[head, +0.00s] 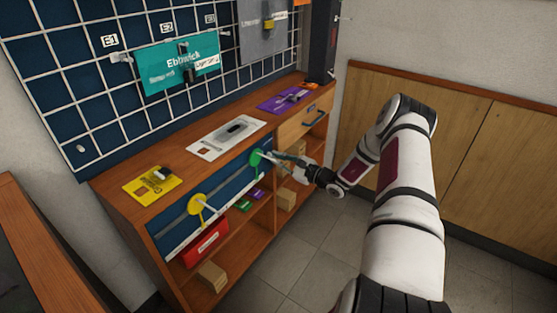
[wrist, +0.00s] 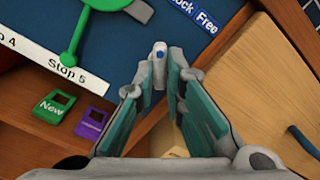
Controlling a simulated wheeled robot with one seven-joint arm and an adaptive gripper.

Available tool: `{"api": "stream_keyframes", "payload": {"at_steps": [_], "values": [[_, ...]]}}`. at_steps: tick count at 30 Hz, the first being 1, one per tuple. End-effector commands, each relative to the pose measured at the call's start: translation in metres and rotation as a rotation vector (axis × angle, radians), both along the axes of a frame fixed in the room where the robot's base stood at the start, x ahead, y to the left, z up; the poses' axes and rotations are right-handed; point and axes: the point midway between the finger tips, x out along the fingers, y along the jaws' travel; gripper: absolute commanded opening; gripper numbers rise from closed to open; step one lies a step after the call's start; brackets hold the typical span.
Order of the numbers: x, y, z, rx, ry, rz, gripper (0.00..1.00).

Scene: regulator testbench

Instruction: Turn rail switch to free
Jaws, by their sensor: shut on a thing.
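In the wrist view, a small pale grey lever with a blue dot (wrist: 159,56), which looks like the rail switch, sits between the fingertips of my gripper (wrist: 158,82). The jaws are shut on it, though the fingers still stand apart. A blue label reading "…ock Free" (wrist: 196,14) is on the dark blue panel above and to the right of the lever. The lever's base and pointing direction are hard to tell. In the head view my gripper (head: 275,158) is at the right end of the blue rail panel (head: 230,183), beside the green slider (head: 257,158), and hides the switch.
The green slider's pointer (wrist: 70,57) is by the "Stop 5" strip (wrist: 66,73). A yellow slider (head: 196,204) is farther left on the panel. A drawer with a blue handle (head: 310,114) is to the right. Shelves below hold boxes; floor (head: 300,250) is open.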

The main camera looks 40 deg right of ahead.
Motion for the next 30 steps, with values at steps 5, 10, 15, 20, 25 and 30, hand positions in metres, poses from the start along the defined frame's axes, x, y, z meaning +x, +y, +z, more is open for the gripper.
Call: {"api": "stream_keyframes", "payload": {"at_steps": [5,10,15,20,25,30], "values": [[-0.0011,-0.0003,-0.0013,0.147,0.055,-0.002,0.00],[-0.0012,0.0001,-0.0017,0.300,0.112,-0.001,0.00],[-0.0012,0.0004,-0.0013,0.452,0.165,-0.002,0.00],[-0.0017,0.0008,-0.0020,0.594,0.219,-0.002,0.00],[-0.0017,0.0014,-0.0019,0.746,0.273,-0.002,0.00],[-0.0020,0.0015,-0.0019,0.896,0.330,-0.002,0.00]]}}
